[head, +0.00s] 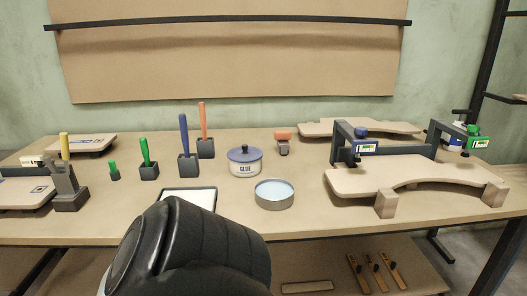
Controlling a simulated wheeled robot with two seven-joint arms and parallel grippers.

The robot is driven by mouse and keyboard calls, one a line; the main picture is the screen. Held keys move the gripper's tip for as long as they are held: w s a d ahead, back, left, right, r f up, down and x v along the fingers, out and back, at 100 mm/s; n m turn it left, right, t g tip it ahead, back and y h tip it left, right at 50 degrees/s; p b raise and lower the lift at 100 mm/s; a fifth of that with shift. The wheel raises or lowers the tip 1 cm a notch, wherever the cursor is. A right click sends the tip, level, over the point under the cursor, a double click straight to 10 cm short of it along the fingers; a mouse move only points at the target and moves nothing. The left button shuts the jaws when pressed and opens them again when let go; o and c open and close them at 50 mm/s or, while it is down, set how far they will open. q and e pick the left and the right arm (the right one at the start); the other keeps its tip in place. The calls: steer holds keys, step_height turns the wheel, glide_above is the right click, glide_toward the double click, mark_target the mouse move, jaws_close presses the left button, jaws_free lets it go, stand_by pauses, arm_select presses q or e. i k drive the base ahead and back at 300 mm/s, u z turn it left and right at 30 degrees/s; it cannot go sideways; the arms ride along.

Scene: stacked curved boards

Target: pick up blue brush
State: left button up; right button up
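The blue brush (184,134) stands upright with its blue handle up in a dark block-shaped holder (187,167), left of the middle of the table. Its lower end is hidden in the holder. Nothing touches its handle. A large black rounded part of my own arm fills the lower middle of the head view, in front of the table edge. No gripper fingers show in this view.
An orange brush (202,118) stands close behind right, and a green brush (145,152) stands to the left. A glue jar (245,163), an open tin (274,196) and a white-topped tray (189,197) are nearby. Clamped curved boards (420,178) lie at right.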

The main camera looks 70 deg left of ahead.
mark_target(182, 117)
steer(key=z, duration=0.05)
steer(key=k, duration=1.3)
steer(key=u, duration=1.45)
steer(key=i, duration=0.15)
steer(key=u, duration=0.15)
